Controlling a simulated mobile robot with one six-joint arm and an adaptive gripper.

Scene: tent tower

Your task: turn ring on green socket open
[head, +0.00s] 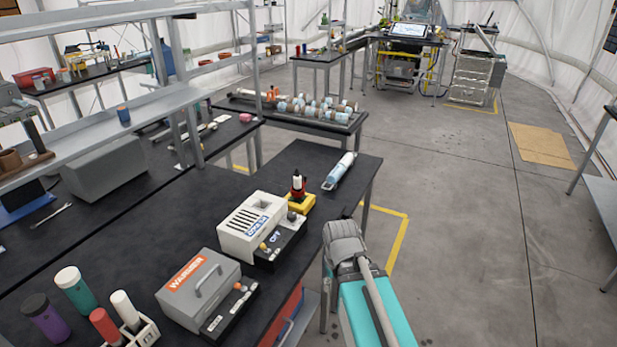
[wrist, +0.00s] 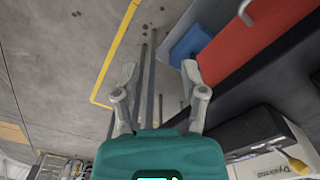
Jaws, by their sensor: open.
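My gripper (wrist: 159,72) shows in the wrist view with its two grey fingers spread and nothing between them. It hangs beside the black bench over the floor. In the head view my arm is at the bench's right edge, and I cannot make out the fingers there. I cannot make out a green socket or its ring in either view. A teal-green capped cylinder (head: 76,289) stands at the lower left of the head view, and I see no ring on it.
The black bench (head: 150,247) carries a warmer box (head: 198,289), a white slotted device (head: 252,226), a yellow-based red holder (head: 299,197) and a pale blue cylinder (head: 341,170). A red panel (wrist: 250,35) is close to my right finger. Open floor (head: 470,240) is to the right.

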